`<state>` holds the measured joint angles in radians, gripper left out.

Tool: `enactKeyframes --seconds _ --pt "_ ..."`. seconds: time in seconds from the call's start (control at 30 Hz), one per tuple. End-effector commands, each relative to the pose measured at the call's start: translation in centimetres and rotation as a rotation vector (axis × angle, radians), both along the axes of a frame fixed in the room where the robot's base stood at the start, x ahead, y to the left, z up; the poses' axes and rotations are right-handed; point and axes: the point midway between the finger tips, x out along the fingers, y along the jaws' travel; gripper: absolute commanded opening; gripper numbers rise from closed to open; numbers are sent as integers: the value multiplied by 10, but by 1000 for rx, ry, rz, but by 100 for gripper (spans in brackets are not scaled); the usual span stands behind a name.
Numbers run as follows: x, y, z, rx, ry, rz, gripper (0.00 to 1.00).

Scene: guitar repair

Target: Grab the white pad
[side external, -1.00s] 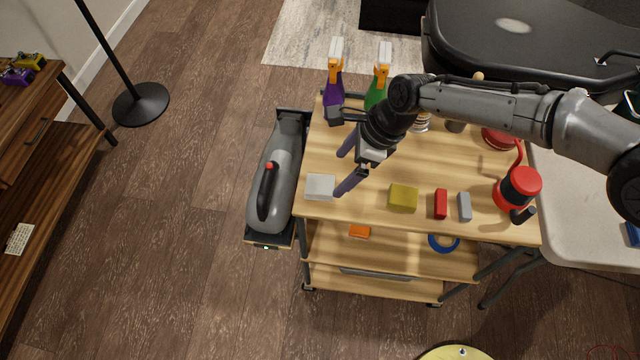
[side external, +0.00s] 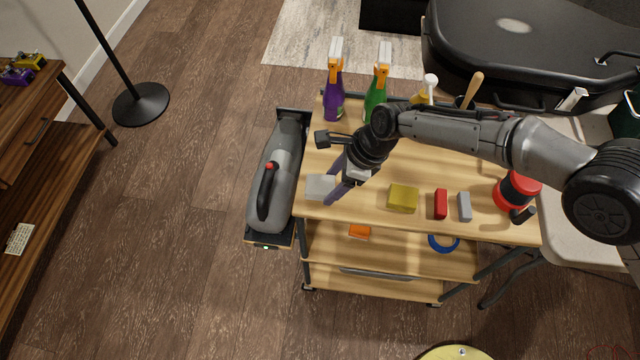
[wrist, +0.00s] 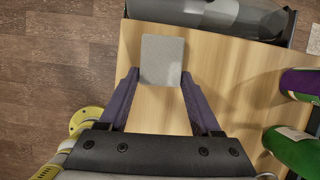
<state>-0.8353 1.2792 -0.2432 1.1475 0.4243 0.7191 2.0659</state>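The white pad (side external: 319,187) is a small light-grey block lying on the wooden top of the cart, near its left front corner. It also shows in the wrist view (wrist: 162,60), just beyond and between the fingertips. My gripper (side external: 331,192) is open, its two purple fingers pointing at the pad. In the wrist view my gripper (wrist: 160,78) has one finger on each side of the pad's near end, with nothing held. I cannot tell whether the fingers touch it; small gaps seem to show.
A yellow pad (side external: 403,198), a red block (side external: 440,204) and a grey block (side external: 464,207) lie to the right. Purple (side external: 334,98) and green (side external: 376,100) spray bottles stand at the back. A grey handheld vacuum (side external: 276,175) sits beside the cart's left edge.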

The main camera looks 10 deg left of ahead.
Motion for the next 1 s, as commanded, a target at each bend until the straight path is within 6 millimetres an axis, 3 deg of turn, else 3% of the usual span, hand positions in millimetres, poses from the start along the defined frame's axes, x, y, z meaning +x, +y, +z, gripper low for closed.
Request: enactKeyframes --seconds 0.03,0.3,0.67,0.87,1.0 --pt "0 0 0 0 0 0 54" --pt "0 0 0 0 0 0 9" --pt "0 0 6 1 -1 0 9" --pt "1 1 33 3 -3 1 9" --pt "-9 -13 52 1 0 -1 9"
